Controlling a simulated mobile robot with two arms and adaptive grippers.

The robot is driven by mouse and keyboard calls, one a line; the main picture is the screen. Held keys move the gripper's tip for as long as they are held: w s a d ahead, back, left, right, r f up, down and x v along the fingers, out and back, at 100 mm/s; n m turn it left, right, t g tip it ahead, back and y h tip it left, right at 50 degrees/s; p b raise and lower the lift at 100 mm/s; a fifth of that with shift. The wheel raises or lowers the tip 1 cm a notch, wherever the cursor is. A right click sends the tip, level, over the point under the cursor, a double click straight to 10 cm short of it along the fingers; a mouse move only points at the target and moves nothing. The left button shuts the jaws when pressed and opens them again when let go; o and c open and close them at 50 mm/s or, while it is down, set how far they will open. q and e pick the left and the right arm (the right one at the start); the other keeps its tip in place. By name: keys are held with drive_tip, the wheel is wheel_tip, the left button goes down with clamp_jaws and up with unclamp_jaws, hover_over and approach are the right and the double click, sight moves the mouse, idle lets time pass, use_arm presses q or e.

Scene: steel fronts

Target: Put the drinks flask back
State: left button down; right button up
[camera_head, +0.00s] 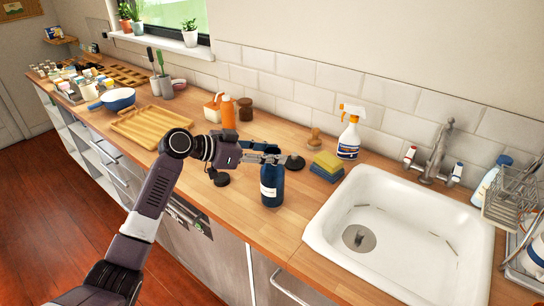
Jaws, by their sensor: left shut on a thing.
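The drinks flask (271,186) is a dark blue bottle with a pale label, upright at the counter's front, left of the sink. My left gripper (262,158) comes from the left and is shut on the flask near its top. The gripper hides part of the flask's top. I cannot tell whether the flask's base touches the wood or is just above it. My right gripper is not in view.
The white sink (398,232) lies to the right. Sponges (327,166) and a spray bottle (349,133) stand behind the flask. A wooden tray (150,126), an orange bottle (228,112) and a blue pan (117,98) are further left. Some counter between tray and flask is bare.

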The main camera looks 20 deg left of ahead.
use_arm(q)
drive_tip(key=shift+f, duration=0.95)
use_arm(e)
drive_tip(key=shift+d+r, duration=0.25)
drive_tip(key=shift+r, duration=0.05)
use_arm(q)
drive_tip(key=shift+f, duration=0.1)
drive_tip(key=c, duration=1.4)
unclamp_jaws()
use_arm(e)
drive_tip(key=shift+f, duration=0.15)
